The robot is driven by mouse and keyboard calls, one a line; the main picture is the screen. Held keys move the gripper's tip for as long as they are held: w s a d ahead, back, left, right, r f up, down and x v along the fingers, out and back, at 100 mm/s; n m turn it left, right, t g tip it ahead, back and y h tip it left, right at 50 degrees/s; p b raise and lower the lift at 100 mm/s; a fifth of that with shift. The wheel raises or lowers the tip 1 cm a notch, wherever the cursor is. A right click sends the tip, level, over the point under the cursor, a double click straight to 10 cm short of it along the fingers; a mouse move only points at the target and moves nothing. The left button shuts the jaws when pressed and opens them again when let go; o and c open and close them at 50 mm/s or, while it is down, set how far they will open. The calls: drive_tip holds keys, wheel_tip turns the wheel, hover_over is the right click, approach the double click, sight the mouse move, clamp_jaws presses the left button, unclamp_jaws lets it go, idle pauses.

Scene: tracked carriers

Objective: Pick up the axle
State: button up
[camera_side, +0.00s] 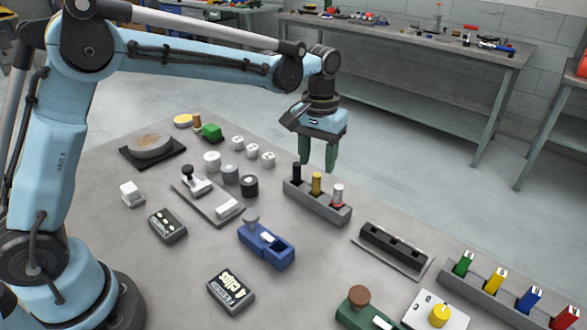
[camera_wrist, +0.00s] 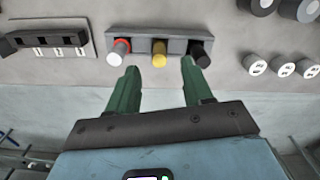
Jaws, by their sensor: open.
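No thing is labelled as the axle, and I cannot tell for sure which it is. Rod-like pieces stand upright in a grey rack (camera_side: 318,207): a black one (camera_side: 296,173), a yellow one (camera_side: 316,183) and a silver one (camera_side: 337,194) with a red ring at its base. In the wrist view the silver piece (camera_wrist: 119,48), the yellow piece (camera_wrist: 159,55) and the black piece (camera_wrist: 201,52) show beyond my fingertips. My gripper (camera_side: 318,162) is open and empty, with green fingers pointing down, above and behind the rack. The fingers show in the wrist view (camera_wrist: 160,66).
A blue holder (camera_side: 268,249), a dark slotted block (camera_side: 393,247) and a rack with coloured pieces (camera_side: 497,300) stand nearby. White and dark cylinders (camera_side: 231,173) stand to the left. Bare table lies between the blue holder and the dark block.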

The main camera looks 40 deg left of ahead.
sight(317, 175)
drive_tip(key=shift+f, duration=3.1)
clamp_jaws()
